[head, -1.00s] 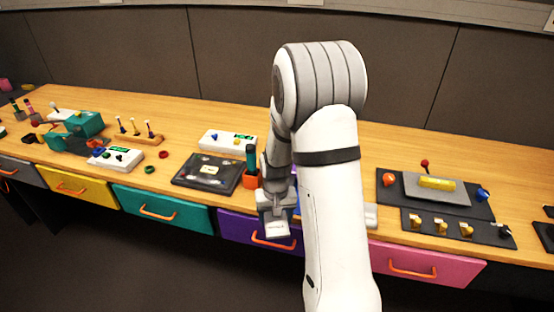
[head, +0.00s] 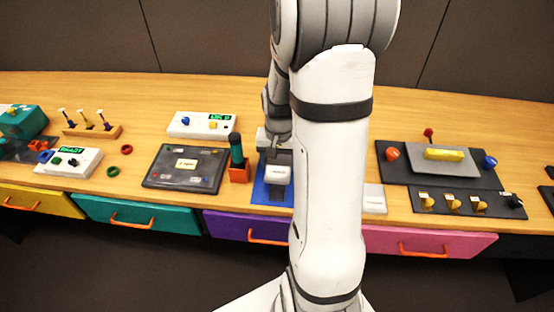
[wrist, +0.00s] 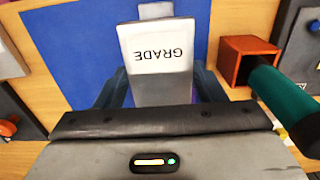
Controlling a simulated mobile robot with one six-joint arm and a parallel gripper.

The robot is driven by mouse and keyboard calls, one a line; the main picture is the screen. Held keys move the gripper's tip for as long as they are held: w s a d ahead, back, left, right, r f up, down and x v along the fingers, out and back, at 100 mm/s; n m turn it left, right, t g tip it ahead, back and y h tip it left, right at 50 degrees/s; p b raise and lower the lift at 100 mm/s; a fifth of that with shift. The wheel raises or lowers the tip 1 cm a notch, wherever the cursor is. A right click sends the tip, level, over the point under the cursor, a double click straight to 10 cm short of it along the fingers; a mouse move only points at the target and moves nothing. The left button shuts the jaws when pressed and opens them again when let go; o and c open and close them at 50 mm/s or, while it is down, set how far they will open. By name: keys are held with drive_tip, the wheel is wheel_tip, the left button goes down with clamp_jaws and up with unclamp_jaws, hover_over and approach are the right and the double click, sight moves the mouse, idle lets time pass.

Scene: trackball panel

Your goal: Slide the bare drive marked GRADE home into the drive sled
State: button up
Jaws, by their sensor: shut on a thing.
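My gripper (wrist: 160,84) is shut on the white drive marked GRADE (wrist: 162,52), with a dark finger on each side of it. The label reads upside down in the wrist view. In the head view the drive (head: 278,175) is in front of my gripper (head: 275,153), over a blue panel (head: 261,193) on the bench. The blue panel (wrist: 75,45) also lies behind the drive in the wrist view. A small pale block (wrist: 155,10) shows just past the drive's far end. I cannot clearly pick out the sled; my arm and the drive hide part of that area.
An orange holder (head: 240,172) with a teal-handled tool (head: 236,148) stands close left of the blue panel. Right of my arm are another white labelled block (head: 374,198) and a dark control panel (head: 440,165).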

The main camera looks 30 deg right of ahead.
drive_tip(key=shift+f, duration=0.1)
drive_tip(key=shift+f+b, duration=2.25)
drive_tip(key=shift+f, duration=0.45)
drive_tip(key=shift+w+d, duration=0.65)
drive_tip(key=shift+w, duration=0.25)
drive_tip(key=shift+w+d, duration=0.6)
drive_tip(key=shift+w, duration=0.3)
idle(1.4)
drive_tip(key=o, duration=1.2)
drive_tip(key=shift+r+p, duration=2.5)
drive_tip(key=shift+r, duration=0.95)
